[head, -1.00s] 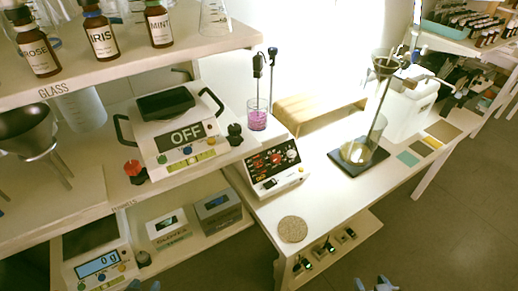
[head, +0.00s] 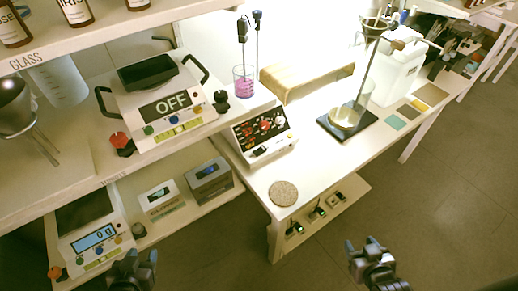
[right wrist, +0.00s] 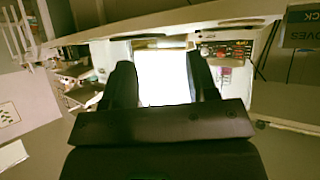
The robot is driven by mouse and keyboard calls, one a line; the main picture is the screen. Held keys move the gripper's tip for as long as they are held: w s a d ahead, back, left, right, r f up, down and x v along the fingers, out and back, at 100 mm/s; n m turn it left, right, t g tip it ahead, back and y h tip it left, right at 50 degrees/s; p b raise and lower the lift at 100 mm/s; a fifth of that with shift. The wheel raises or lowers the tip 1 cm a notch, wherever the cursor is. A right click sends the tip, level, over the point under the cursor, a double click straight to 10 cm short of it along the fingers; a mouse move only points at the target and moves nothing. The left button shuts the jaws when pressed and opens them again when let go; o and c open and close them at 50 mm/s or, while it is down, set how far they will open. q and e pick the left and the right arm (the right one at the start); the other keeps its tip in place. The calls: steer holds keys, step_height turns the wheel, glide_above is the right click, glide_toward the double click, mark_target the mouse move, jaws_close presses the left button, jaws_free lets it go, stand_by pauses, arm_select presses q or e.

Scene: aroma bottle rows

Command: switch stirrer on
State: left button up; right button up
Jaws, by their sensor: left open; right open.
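A white control box (head: 262,135) with red markings, dark dials and a pale switch low on its front stands on the white table. I take it as the stirrer; its switch position is too small to tell. A beaker of purple liquid (head: 243,88) stands just behind it, near two upright dark probes. My left gripper (head: 133,266) is open and empty at the bottom, in front of the lower shelf. My right gripper (head: 364,250) is open and empty over the floor, in front of the table. Its two fingers (right wrist: 158,82) stand apart in the right wrist view.
A white device (head: 165,104) reading OFF stands left of the control box. A cork disc (head: 283,193) lies near the table's front edge. A flask (head: 345,117) stands on a dark stand base to the right. The lower shelf holds a scale (head: 93,239) reading 0 g.

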steer(key=shift+w+r, duration=0.1)
steer(key=shift+w, duration=0.15)
